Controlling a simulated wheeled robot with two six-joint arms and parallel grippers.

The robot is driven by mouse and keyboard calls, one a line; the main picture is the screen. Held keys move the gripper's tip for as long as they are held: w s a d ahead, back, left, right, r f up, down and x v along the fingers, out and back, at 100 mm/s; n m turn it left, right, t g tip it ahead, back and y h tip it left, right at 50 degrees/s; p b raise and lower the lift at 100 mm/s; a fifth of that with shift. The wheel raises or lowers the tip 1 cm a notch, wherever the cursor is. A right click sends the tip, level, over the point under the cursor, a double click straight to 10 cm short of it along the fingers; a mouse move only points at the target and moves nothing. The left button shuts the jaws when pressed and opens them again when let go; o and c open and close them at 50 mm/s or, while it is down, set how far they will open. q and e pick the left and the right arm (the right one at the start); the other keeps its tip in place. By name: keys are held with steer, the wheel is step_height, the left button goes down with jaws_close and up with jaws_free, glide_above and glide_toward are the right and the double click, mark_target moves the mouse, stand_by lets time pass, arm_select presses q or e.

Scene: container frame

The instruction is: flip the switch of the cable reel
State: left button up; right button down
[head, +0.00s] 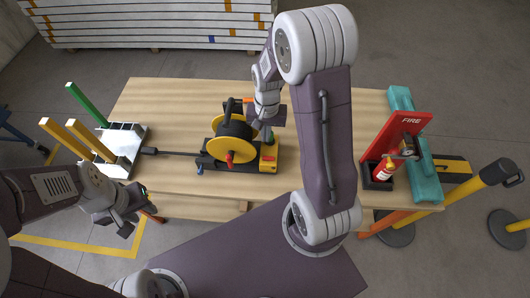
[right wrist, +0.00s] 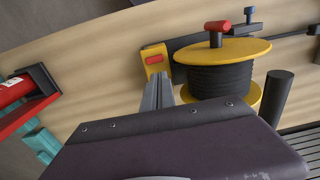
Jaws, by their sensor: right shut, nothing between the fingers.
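The cable reel (head: 232,138) stands on the wooden table, with yellow discs and black cable wound between them. It also shows in the right wrist view (right wrist: 220,78). Its yellow switch block (head: 268,163) is at the reel's right end. The red switch (right wrist: 154,59) lies on the block's face in the right wrist view. My right gripper (head: 268,138) is shut and empty, pointing down just above the switch block. Its grey fingers (right wrist: 158,90) show just below the block; I cannot tell if they touch it. My left gripper (head: 127,222) hangs off the table's front left, its jaws unclear.
A red fire stand with an extinguisher (head: 384,169) and a teal beam (head: 424,170) are at the table's right. A metal rack (head: 122,142) with yellow and green posts is at the left. A dark rod (head: 172,153) runs between rack and reel. Front table is clear.

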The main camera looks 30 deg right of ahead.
mark_target(265, 157)
step_height(265, 157, down, 12)
steer(key=shift+r+p, duration=0.1)
steer(key=shift+p, duration=0.25)
